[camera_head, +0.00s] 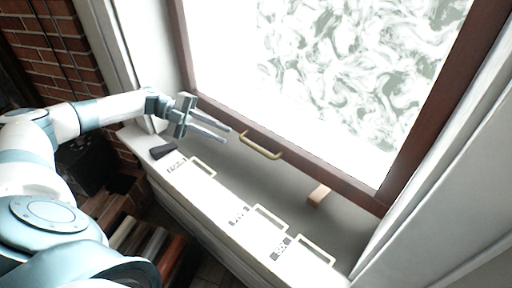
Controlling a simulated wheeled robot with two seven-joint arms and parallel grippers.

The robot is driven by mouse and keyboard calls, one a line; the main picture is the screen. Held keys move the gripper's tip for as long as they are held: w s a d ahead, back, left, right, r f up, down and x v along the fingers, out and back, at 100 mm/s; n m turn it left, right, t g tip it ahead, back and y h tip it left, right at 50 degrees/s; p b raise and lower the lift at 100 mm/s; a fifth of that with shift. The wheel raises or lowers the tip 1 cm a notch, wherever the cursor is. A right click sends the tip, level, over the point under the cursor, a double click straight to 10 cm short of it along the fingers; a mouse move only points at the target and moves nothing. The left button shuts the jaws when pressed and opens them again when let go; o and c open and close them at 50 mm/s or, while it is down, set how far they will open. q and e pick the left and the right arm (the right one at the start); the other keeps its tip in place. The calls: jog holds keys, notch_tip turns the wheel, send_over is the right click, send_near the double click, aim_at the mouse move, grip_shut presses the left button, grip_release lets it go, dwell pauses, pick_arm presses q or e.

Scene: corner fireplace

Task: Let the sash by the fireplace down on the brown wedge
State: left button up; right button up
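The sash (330,172) is a dark reddish-brown frame around a bright patterned pane, with a brass handle (260,148) on its bottom rail. The brown wedge (319,195) is a small light-brown block on the grey sill, below the right part of the rail. Its far end meets or passes under the rail; I cannot tell whether they touch. My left gripper (228,136) is open and empty, its two fingers apart and pointing right toward the brass handle, a little short of it. My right gripper is not in view.
A dark grey block (163,152) lies at the left end of the white ledge (218,192). Several dark labels and pale rectangular outlines run along the ledge. A brick wall (45,45) stands at left. The grey sill (255,178) is mostly clear.

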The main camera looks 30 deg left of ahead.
aim_at(253, 147)
pick_arm(q)
jog(key=p+x, duration=0.2)
jog(key=x, duration=0.8)
jog(key=shift+w+d+p, duration=0.1)
jog(key=shift+d+p, duration=0.2)
jog(key=shift+w+d+f, duration=0.1)
jog(key=shift+d+f, duration=0.1)
jog(key=shift+d, duration=0.5)
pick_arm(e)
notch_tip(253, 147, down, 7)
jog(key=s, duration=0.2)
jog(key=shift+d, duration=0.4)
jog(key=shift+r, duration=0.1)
pick_arm(q)
grip_shut()
